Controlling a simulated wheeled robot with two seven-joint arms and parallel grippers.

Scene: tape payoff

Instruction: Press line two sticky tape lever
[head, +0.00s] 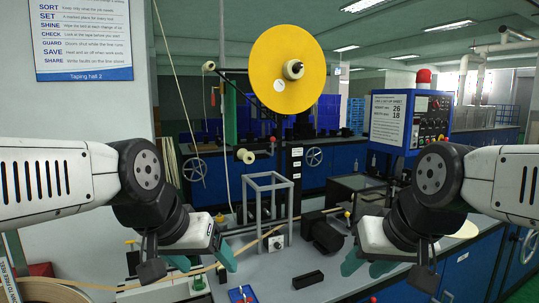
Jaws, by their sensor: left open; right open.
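A large yellow tape roll (287,62) hangs on the tape machine in the middle of the head view. Below it, a grey bench (275,265) carries small levers and fittings. A yellow-topped lever (347,216) stands at the right of the bench, and a blue-based control (242,294) sits at the near edge. I cannot tell which one is the line two sticky tape lever. My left gripper (203,260) is open and empty over the bench's left side. My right gripper (367,265) is open and empty over its right side. Each hides some bench behind it.
A grey frame (268,205) and a dark motor-like block (322,232) stand mid-bench. A small black block (308,279) lies between my grippers. A blue control cabinet (430,118) with a red lamp stands at right. The central near bench is mostly clear.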

